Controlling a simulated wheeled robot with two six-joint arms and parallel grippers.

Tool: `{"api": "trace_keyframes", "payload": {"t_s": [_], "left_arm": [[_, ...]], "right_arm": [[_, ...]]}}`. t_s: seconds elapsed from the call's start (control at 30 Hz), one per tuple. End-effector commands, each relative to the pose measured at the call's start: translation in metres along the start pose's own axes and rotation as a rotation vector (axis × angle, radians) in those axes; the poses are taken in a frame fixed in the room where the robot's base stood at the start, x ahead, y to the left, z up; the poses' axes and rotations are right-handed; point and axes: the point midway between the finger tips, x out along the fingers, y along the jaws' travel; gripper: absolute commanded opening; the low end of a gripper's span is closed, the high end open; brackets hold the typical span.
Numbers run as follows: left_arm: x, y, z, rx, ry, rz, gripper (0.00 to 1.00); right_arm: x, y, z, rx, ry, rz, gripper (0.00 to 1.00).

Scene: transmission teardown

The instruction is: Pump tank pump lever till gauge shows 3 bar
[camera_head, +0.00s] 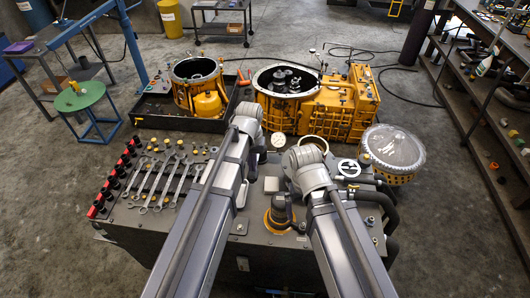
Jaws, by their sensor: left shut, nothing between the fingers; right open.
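My two arms reach in from the bottom edge over the dark workbench (150,225). Neither gripper's fingers can be made out; the ends of my arms fold down behind my own links. A small pale round disc (277,141), possibly the gauge, shows between the arms at the bench's far edge; no needle or reading is legible. A dark upright part on an orange round base (280,215) stands between the arms. I cannot pick out the pump lever for certain.
Several wrenches (167,183) and red-and-black sockets (112,185) lie on the bench's left. A clear-topped round yellow container (394,148) and dark hoses (385,205) are at its right. Yellow transmission housings (340,104) stand beyond, one in a black tray (150,108).

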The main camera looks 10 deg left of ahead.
Motion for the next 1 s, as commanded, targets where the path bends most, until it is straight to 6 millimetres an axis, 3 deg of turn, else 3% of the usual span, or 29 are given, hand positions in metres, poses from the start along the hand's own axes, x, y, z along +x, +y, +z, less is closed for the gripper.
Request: {"api": "trace_keyframes", "payload": {"t_s": [0.9,1.0], "left_arm": [[0.079,0.0,0.0,0.0,0.001,0.0,0.0],[0.075,0.0,0.0,0.0,0.001,0.0,0.0]], "right_arm": [[0.079,-0.007,-0.005,-0.004,0.0,0.001,1.0],[0.075,-0.007,-0.004,-0.004,0.0,0.001,1.0]]}}
